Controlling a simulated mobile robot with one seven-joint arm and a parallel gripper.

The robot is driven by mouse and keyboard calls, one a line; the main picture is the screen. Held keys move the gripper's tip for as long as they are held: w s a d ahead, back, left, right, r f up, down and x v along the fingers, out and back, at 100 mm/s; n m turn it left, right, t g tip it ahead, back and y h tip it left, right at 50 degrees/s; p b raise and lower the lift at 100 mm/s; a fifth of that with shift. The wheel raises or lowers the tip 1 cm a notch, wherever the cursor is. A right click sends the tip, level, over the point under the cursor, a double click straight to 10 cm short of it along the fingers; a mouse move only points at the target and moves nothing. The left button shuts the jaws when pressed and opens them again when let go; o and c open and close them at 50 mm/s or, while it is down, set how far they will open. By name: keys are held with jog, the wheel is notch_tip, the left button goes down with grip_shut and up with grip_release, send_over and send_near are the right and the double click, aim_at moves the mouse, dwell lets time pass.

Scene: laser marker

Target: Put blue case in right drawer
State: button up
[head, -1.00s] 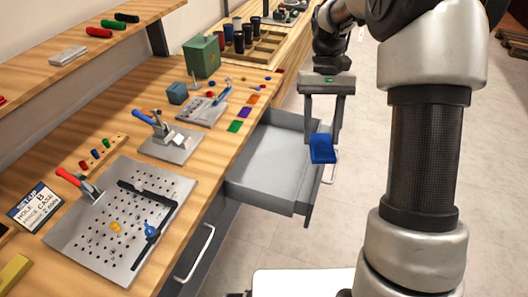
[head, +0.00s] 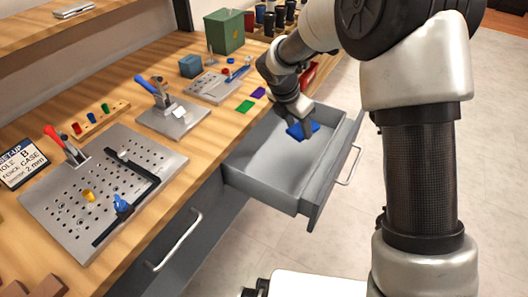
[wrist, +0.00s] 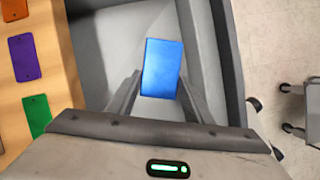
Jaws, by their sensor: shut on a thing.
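The blue case (head: 302,130) is between the fingers of my gripper (head: 300,126), over the inside of the open grey drawer (head: 270,170). In the wrist view the blue case (wrist: 162,68) sits between the two fingertips of my gripper (wrist: 160,85), with the drawer (wrist: 110,50) around and below it. My gripper is shut on the case. I cannot tell how far above the drawer floor the case is. The drawer is pulled out from the bench and otherwise looks empty.
The wooden bench (head: 150,105) runs along the left, holding a perforated plate (head: 70,200), a toggle clamp fixture (head: 175,118) and a green box (head: 225,30). Coloured tags (wrist: 25,58) lie on the bench edge beside the drawer. A closed drawer's handle (head: 180,243) is nearer.

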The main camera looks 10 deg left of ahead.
aim_at(285, 155)
jog(key=a+f+n, duration=0.1)
jog(key=f, duration=0.1)
jog(key=a+f+n+b, duration=0.1)
jog(key=f, duration=0.1)
jog(key=a+f+n+y+b, duration=0.1)
jog(key=f, duration=0.1)
jog(key=shift+w+a+f+n+t, duration=0.1)
jog(key=shift+w+a+n+t, duration=0.1)
jog(key=shift+a+n+t, duration=0.15)
jog(key=shift+f+b, duration=1.1)
jog(key=shift+f, duration=1.6)
jog(key=shift+f, duration=0.1)
jog(key=o, duration=1.1)
jog(key=p+v, duration=0.1)
jog(key=v, duration=0.5)
jog(key=p+v, duration=0.2)
jog(key=v, duration=0.4)
jog(key=shift+d+p, duration=0.2)
jog(key=shift+p, duration=0.1)
